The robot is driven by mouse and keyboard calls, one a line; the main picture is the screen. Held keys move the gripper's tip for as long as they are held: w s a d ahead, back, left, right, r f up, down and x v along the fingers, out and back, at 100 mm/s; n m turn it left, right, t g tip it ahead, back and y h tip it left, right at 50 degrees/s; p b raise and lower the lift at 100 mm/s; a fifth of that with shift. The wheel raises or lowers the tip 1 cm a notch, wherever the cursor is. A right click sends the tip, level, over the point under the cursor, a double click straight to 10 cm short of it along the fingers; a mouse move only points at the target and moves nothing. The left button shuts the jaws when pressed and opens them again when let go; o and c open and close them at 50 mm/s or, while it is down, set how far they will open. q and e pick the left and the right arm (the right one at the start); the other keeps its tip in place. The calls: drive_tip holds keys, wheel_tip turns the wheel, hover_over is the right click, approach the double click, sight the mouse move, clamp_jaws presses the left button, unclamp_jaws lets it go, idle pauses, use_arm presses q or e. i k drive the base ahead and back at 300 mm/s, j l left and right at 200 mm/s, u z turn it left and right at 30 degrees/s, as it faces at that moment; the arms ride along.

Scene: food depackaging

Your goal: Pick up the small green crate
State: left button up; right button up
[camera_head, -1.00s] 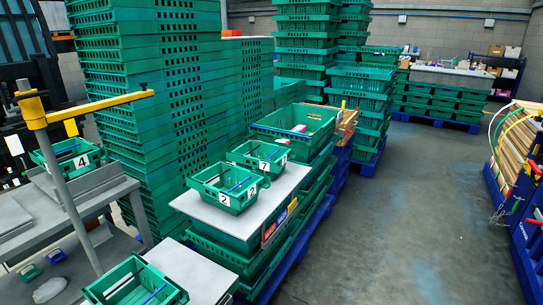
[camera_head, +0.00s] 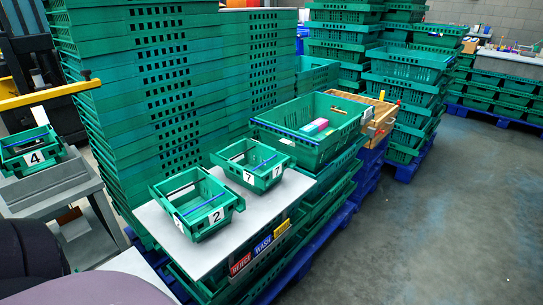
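Three small green crates show in the head view. The crate labelled 2 (camera_head: 200,224) sits upright on a white board (camera_head: 162,222), with a blue stick lying across it. The crate labelled 7 (camera_head: 262,181) sits just behind and to its right on the same board, also with a blue stick. Neither of my grippers is in view. Dark and mauve rounded shapes cover the lower left corner, apparently parts of my own body.
A larger green crate (camera_head: 283,144) holding small coloured boxes stands behind crate 7. A tall wall of stacked green crates (camera_head: 110,110) rises behind the board. A yellow bar (camera_head: 45,94) crosses the left. Open grey floor (camera_head: 450,220) lies to the right.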

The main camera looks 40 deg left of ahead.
sight(260, 181)
drive_tip(key=i+l, duration=0.1)
drive_tip(key=i, duration=2.5)
drive_tip(key=i+u, duration=0.1)
drive_tip(key=u, duration=0.3)
drive_tip(key=i+u, duration=0.1)
drive_tip(key=u, duration=2.2)
drive_tip(key=i+l, duration=0.05)
drive_tip(key=l, duration=0.05)
